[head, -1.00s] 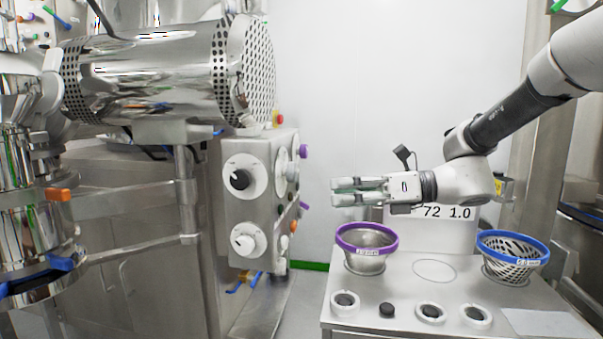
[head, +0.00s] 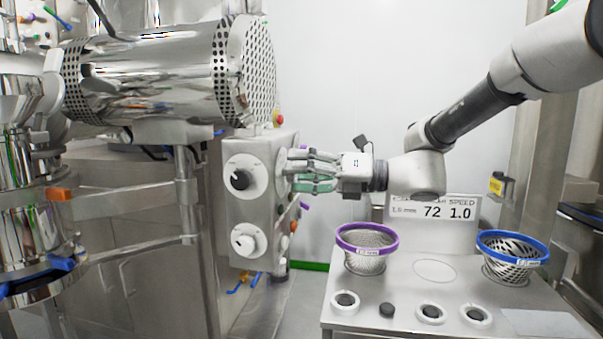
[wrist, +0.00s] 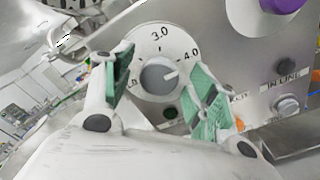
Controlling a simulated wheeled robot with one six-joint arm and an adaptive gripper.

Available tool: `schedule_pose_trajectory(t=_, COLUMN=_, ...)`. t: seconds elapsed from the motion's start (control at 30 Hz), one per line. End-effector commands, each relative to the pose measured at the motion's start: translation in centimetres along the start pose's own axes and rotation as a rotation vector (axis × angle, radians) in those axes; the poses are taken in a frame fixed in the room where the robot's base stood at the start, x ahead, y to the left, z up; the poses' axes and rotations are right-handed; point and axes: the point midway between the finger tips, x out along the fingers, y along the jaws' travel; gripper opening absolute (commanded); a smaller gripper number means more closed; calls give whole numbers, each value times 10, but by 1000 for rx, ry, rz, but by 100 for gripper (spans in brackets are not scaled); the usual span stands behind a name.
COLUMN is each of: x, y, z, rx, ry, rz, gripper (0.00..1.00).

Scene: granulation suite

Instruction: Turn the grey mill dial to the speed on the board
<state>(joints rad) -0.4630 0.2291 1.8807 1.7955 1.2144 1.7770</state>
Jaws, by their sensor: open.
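The grey dial (wrist: 157,76) sits on a round white scale plate in the wrist view. Its white pointer line points right and slightly up, towards the 4.0 side. The marks 3.0 and 4.0 are readable; a left-hand number is partly covered by a finger. My gripper (wrist: 160,88) is open, with green-padded fingers left and right of the dial. No contact is clear. In the head view my gripper (head: 293,172) is at the right-hand face of the control box (head: 262,215), covering the dial. The board (head: 433,208) reads 72 and 1.0, under a header ending in SPEED.
A purple knob (wrist: 283,4) is near the dial. A purple-rimmed basket (head: 366,241) and blue-rimmed basket (head: 513,246) stand on the bench (head: 400,270).

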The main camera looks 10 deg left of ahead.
Motion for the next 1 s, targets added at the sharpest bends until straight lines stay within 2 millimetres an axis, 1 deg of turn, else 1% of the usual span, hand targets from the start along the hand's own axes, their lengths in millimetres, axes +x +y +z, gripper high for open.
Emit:
schedule_pose_trajectory(t=0.1, x=0, y=0, z=0, rx=0, ry=0, rz=0, gripper=58)
schedule_pose_trajectory(t=0.13, x=0, y=0, z=0, rx=0, ry=0, rz=0, gripper=57)
schedule_pose_trajectory(t=0.27, x=0, y=0, z=0, rx=0, ry=0, rz=0, gripper=33)
schedule_pose_trajectory(t=0.3, x=0, y=0, z=0, rx=0, ry=0, rz=0, gripper=26)
schedule_pose_trajectory(t=0.37, x=0, y=0, z=0, rx=0, ry=0, rz=0, gripper=15)
schedule_pose_trajectory(t=0.4, x=0, y=0, z=0, rx=0, ry=0, rz=0, gripper=13)
schedule_pose_trajectory(t=0.63, x=0, y=0, z=0, rx=-12, ry=0, rz=0, gripper=13)
schedule_pose_trajectory(t=0.77, x=0, y=0, z=0, rx=-49, ry=0, rz=-1, gripper=13)
schedule_pose_trajectory(t=1.0, x=0, y=0, z=0, rx=-200, ry=0, rz=-1, gripper=13)
